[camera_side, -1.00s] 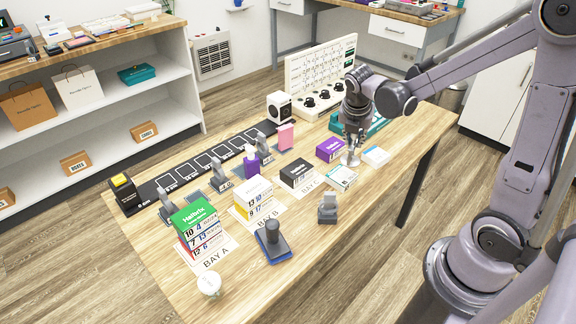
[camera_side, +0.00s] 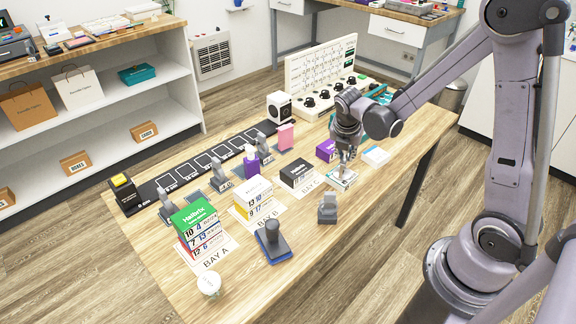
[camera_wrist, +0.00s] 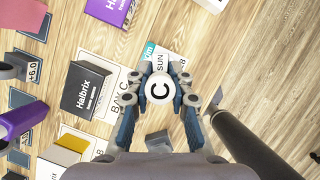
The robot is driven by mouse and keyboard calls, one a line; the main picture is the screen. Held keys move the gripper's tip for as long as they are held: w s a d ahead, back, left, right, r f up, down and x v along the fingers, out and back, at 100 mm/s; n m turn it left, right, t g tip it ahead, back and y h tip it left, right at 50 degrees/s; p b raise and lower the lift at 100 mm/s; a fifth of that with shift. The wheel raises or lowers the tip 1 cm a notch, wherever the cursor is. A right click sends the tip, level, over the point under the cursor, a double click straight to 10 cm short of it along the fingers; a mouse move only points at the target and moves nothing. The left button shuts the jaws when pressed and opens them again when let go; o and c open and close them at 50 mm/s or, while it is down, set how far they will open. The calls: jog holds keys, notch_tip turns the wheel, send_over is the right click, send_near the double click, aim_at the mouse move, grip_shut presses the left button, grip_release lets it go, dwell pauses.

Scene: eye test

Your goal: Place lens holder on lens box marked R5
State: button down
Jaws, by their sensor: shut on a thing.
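My gripper (camera_side: 346,164) is shut on a round thing with a white top (camera_wrist: 160,88) marked C, seen between the fingers in the wrist view. Its lower part is hidden. The gripper is over a white and teal box (camera_side: 342,181), which shows as a printed top reading SUN in the wrist view (camera_wrist: 161,65); I cannot tell if they touch. I cannot read an R5 mark on any box.
Black Halbrix box (camera_side: 297,174), purple box (camera_side: 326,150) and white box (camera_side: 376,156) stand close by. A small grey stand (camera_side: 328,208) is in front of the gripper. Green-topped stack (camera_side: 195,217) and a white-topped round item (camera_side: 209,284) are at front left. The right table end is clear.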

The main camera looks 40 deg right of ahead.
jog(key=shift+f, duration=0.15)
jog(key=c, duration=1.2)
grip_release()
jog(key=v, duration=1.2)
jog(key=s+a+r+m+t+y, duration=0.1)
jog(key=s+a+m, duration=0.3)
jog(key=m, duration=0.7)
jog(key=s+a+r+m+t+y, duration=0.1)
jog(key=s+a+m+t+y, duration=0.2)
jog(key=a+m, duration=0.3)
jog(key=shift+s+r+m+t, duration=0.45)
jog(key=shift+m+t, duration=0.25)
jog(key=shift+m, duration=2)
jog(key=shift+f, duration=0.1)
